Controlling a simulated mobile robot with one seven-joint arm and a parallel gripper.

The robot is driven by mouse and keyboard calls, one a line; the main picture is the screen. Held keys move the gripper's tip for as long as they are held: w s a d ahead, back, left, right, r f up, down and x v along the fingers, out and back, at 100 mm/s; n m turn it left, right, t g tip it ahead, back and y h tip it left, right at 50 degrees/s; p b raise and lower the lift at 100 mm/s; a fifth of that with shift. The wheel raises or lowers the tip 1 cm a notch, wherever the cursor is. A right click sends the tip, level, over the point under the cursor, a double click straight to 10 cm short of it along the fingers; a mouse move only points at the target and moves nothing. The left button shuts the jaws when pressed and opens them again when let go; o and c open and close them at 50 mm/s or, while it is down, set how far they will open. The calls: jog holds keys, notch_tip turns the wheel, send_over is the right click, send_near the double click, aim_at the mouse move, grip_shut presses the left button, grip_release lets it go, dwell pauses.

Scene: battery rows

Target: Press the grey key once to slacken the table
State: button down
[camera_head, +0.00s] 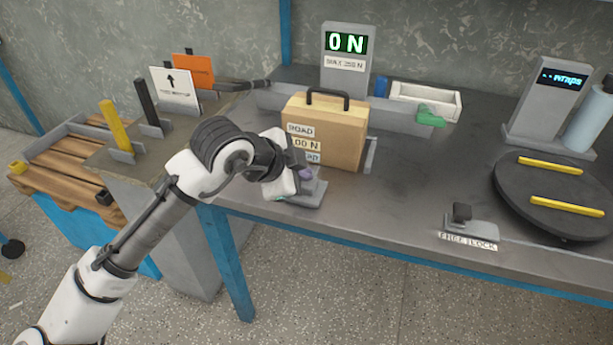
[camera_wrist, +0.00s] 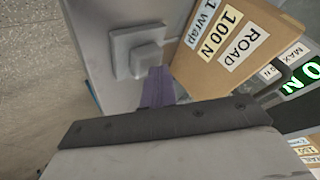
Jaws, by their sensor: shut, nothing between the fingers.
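The grey key (camera_wrist: 146,56) is a square block on a wider grey base near the table's front edge, in front of the cardboard box. In the head view its grey base (camera_head: 312,194) shows below my gripper, which partly hides the key. My gripper (camera_head: 305,173) has purple fingers, shut and empty, pointing down beside the key. In the wrist view the fingers (camera_wrist: 156,84) reach close to the key's edge; I cannot tell whether they touch it. The display (camera_head: 346,43) behind the box reads "0 N".
The box (camera_head: 335,128) labelled "ROAD 100 N" stands close behind my gripper. A dark lever (camera_head: 462,212) with a FREE/LOCK label and a black turntable (camera_head: 520,190) with yellow bars are at the right. The table between is clear. A pallet (camera_head: 65,165) is left.

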jog(key=shift+r+p, duration=0.45)
jog(key=shift+r, duration=0.3)
jog(key=shift+r+p, duration=1.95)
jog(key=shift+r, duration=0.6)
